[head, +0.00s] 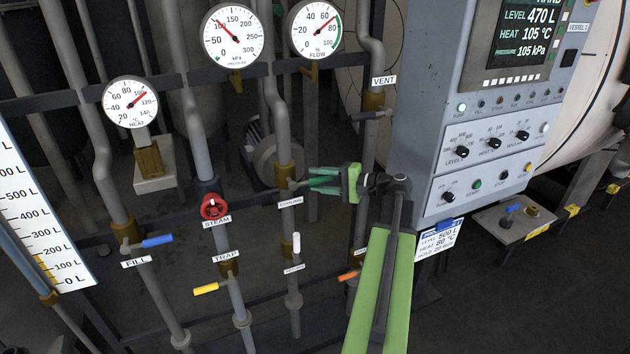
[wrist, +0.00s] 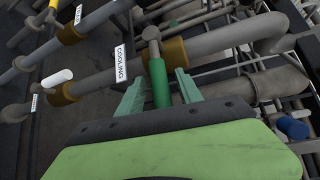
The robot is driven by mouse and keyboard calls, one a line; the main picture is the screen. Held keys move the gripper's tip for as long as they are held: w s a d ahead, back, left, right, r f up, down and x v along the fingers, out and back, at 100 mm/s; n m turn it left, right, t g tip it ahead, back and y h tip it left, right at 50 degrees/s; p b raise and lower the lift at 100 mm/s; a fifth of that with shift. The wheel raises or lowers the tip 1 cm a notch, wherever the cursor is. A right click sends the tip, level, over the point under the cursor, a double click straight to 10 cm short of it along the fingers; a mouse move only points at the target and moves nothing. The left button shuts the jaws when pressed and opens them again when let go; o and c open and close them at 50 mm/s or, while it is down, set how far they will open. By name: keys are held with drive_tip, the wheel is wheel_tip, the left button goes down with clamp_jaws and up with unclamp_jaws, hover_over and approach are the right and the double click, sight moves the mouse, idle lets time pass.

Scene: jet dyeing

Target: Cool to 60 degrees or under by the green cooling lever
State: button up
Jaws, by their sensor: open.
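The green cooling lever (wrist: 160,82) stands between the two fingers of my gripper (wrist: 158,90) in the wrist view, beside the COOLING label (wrist: 120,64). My gripper is open around it; I cannot tell whether a finger touches it. In the head view my gripper (head: 322,181) reaches left to the cooling valve (head: 284,177), and its fingers are hard to tell from the lever. The control panel screen (head: 521,30) reads heat 105 °C, level 470 L and pressure 105 kPa. The round heat gauge (head: 130,102) has its needle just past 100.
The red steam wheel (head: 214,207), blue fill lever (head: 158,241), yellow trap lever (head: 206,289), a white lever (head: 296,243) and an orange lever (head: 348,275) are on nearby pipes. The grey control cabinet (head: 425,110) stands right of my gripper. The vent valve (head: 373,103) is above it.

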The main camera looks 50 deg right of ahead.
drive_tip(key=shift+x, duration=0.95)
clamp_jaws()
idle(0.6)
